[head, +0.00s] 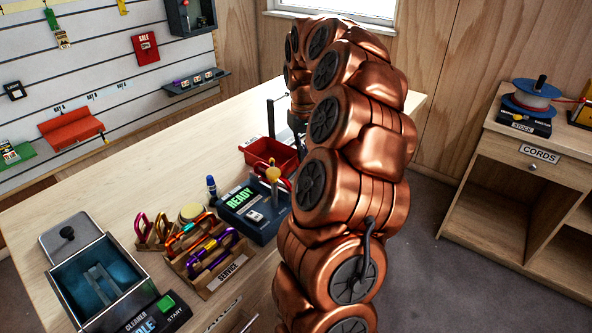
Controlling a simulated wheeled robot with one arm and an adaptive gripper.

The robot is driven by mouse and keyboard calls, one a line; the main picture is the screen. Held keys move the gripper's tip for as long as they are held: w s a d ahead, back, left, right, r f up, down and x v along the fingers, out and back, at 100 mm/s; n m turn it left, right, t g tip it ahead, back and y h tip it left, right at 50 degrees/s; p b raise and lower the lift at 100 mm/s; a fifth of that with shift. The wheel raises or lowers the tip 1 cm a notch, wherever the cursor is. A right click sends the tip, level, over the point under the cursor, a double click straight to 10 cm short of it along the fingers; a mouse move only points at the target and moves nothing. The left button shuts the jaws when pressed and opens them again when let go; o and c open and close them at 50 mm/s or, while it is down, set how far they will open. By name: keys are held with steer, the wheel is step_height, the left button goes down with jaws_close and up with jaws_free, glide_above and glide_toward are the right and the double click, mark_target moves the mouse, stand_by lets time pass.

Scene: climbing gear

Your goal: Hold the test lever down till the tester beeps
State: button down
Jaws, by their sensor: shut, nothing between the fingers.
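The tester (238,219) is a dark blue box on the workbench, left of my arm, with a green screen reading READY. A post with a tan knob (272,174), which looks like the test lever, stands upright at its back right. My gripper (297,126) shows only as a small dark part beneath the end of my copper arm, behind and above the tester. It is shut and empty, apart from the knob. My arm hides most of the gripper and the tester's right side.
A red tray (284,158) sits just behind the tester. A wooden SERVICE rack (211,282) with several carabiners stands left of it, near a blue-topped marker (212,188). An open cleaner tank (127,297) is at front left. The bench's back left is clear.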

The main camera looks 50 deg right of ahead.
steer(key=shift+f+b, duration=1.2)
steer(key=shift+f, duration=0.85)
steer(key=shift+r, duration=0.1)
steer(key=shift+r+p, duration=1.55)
steer(key=shift+r, duration=3.2)
